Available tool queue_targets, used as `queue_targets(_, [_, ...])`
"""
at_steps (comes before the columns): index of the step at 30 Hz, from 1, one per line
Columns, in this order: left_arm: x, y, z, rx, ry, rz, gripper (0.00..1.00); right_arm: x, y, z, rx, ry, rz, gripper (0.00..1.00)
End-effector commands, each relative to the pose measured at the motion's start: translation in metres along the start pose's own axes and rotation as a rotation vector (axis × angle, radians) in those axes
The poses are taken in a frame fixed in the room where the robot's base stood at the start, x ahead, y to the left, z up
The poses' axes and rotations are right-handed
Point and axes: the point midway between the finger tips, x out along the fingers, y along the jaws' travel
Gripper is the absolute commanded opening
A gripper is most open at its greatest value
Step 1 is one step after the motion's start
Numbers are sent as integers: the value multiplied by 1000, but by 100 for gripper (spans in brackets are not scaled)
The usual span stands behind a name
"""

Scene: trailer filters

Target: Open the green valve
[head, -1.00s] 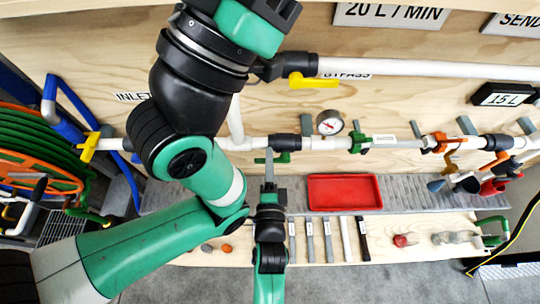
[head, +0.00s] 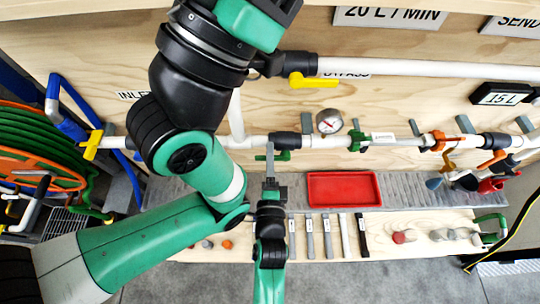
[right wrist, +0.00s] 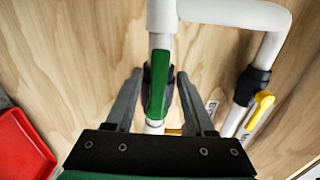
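The green valve (head: 285,155) is on the white pipe along the wooden panel, left of the pressure gauge, in the head view. Its green lever (right wrist: 159,84) shows in the right wrist view, lined up along the pipe and between my fingers. My right gripper (head: 270,152) is at the valve in the head view. In the right wrist view its two fingers (right wrist: 160,92) are spread on either side of the lever, with gaps visible. I cannot tell how far the lever is in depth from the fingertips. My left gripper is not in view.
A yellow bypass valve (head: 312,80) is on the upper pipe. A gauge (head: 329,121) and another green valve (head: 357,138) are to the right. A red tray (head: 343,204) lies on the shelf below. A hose reel (head: 40,150) stands at left.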

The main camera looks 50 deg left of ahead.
Motion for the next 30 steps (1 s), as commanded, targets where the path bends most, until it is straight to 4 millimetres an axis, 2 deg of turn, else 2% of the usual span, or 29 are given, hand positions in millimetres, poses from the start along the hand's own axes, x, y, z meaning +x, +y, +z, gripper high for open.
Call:
queue_targets(8, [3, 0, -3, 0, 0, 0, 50, -7, 0, 0, -1, 0, 2, 54])
queue_targets(11, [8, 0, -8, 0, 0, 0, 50, -23, -1, 0, -1, 0, 5, 54])
queue_targets(18, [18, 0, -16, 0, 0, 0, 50, -81, 0, 0, 1, 1, 4, 54])
queue_targets(21, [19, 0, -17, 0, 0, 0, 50, -100, 0, 0, -1, 1, 3, 54])
queue_targets(25, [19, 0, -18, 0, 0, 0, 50, -114, 0, 0, 1, 0, 2, 54])
queue_targets(30, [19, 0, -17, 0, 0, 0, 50, -117, 0, 0, 0, 0, 0, 54])
